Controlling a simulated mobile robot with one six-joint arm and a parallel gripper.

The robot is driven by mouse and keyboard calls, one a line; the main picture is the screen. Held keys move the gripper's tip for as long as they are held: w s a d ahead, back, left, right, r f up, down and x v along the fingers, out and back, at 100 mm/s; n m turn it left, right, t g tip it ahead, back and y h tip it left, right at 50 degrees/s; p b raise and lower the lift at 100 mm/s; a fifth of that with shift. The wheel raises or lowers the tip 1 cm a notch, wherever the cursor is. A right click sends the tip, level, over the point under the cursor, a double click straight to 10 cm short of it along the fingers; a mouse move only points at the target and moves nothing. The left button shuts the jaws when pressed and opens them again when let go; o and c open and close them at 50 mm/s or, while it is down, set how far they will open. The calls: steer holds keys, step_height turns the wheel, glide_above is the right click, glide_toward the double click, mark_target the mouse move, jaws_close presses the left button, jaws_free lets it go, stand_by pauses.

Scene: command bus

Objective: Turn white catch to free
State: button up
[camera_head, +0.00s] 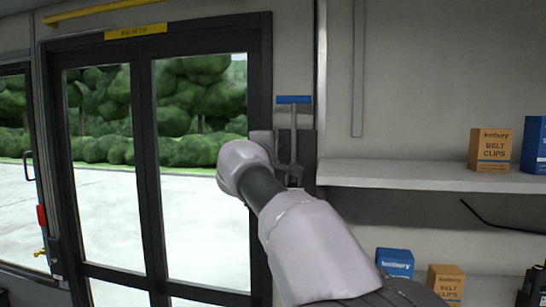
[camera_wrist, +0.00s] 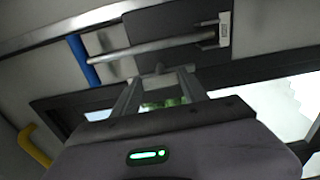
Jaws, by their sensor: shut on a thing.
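In the wrist view, a small pale-grey piece (camera_wrist: 158,70) sticks out from a dark plate (camera_wrist: 180,22) between my fingertips. It looks to be the white catch, though its shape and turn are hard to read. My gripper (camera_wrist: 158,77) is shut on it, with one finger on each side. A grey lever rod with a blue grip (camera_wrist: 82,60) runs across the plate beside the catch, ending at a whitish bracket (camera_wrist: 208,35). In the head view, the blue grip (camera_head: 293,99) is at the top of the upright lever. My wrist hides the fingertips and catch there.
A dark-framed glass door (camera_head: 147,170) stands left of the plate. A shelf (camera_head: 420,177) with a box of belt clips (camera_head: 490,149) and a blue box (camera_head: 535,145) is at the right. More boxes sit below. A yellow rail (camera_head: 100,10) runs overhead.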

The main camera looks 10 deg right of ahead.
steer(key=shift+m, duration=0.3)
steer(key=o, duration=1.4)
steer(key=b+v, duration=0.3)
steer(key=v, duration=1.4)
steer(key=shift+s+a, duration=0.1)
steer(key=shift+s, duration=0.15)
